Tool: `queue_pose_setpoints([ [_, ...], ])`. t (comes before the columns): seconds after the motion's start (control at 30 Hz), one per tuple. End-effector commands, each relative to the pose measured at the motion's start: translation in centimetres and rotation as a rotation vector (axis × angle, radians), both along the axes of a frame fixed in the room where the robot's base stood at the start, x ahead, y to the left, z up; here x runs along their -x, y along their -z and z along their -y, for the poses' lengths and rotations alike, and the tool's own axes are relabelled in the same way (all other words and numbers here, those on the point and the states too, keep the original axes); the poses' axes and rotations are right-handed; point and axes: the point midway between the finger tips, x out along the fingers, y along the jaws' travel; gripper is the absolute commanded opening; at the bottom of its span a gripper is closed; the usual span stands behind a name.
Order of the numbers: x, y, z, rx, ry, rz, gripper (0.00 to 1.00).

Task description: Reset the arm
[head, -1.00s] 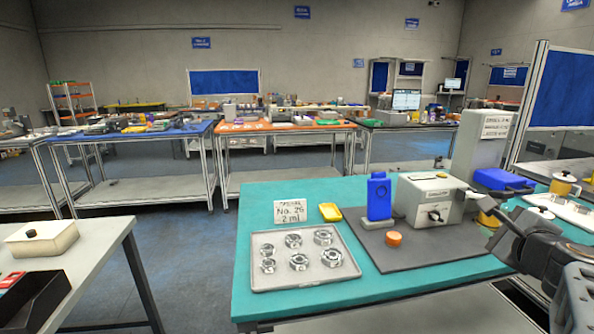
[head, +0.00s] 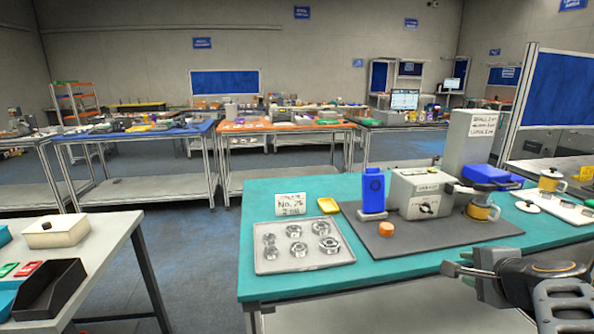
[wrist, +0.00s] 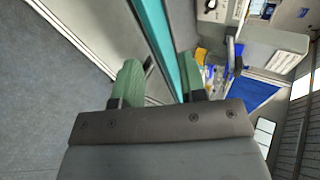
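My gripper (head: 458,268) is at the lower right in the head view, beyond the front edge of the teal table (head: 300,289), with nothing seen between its fingers. The wrist view shows my gripper (wrist: 160,82) with its two green-padded fingers apart and a gap between them. Past the fingers the wrist view shows the table's teal edge (wrist: 152,32) and the floor (wrist: 40,105). My forearm and wrist fill the lower right corner of the head view.
The teal table holds a tray (head: 262,267) of metal parts, a blue device (head: 373,192), a grey box (head: 420,190), an orange cap (head: 386,229) and a mug (head: 484,211). A white table (head: 95,250) stands at left. Open floor (head: 190,270) lies between them.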

Motion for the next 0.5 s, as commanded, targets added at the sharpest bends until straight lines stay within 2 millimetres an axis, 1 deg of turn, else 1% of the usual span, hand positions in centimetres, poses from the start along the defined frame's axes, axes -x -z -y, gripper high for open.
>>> queue_pose_setpoints([
  [0.03, 0.3, 0.4, -1.2, 0.050, -0.066, -0.057, 0.38],
  [0.17, 2.0, 2.3, -5.1, 0.233, -0.308, -0.243, 0.38],
  [0.2, 2.8, 2.8, -6.5, 0.304, -0.407, -0.308, 0.38],
  [0.27, 4.2, 3.2, -8.7, 0.426, -0.575, -0.408, 0.38],
  [0.3, 5.3, 3.3, -10.0, 0.512, -0.689, -0.470, 0.38],
  [0.4, 7.6, 2.9, -12.6, 0.716, -0.946, -0.586, 0.38],
  [0.5, 8.8, 2.1, -14.4, 0.856, -1.107, -0.627, 0.38],
])
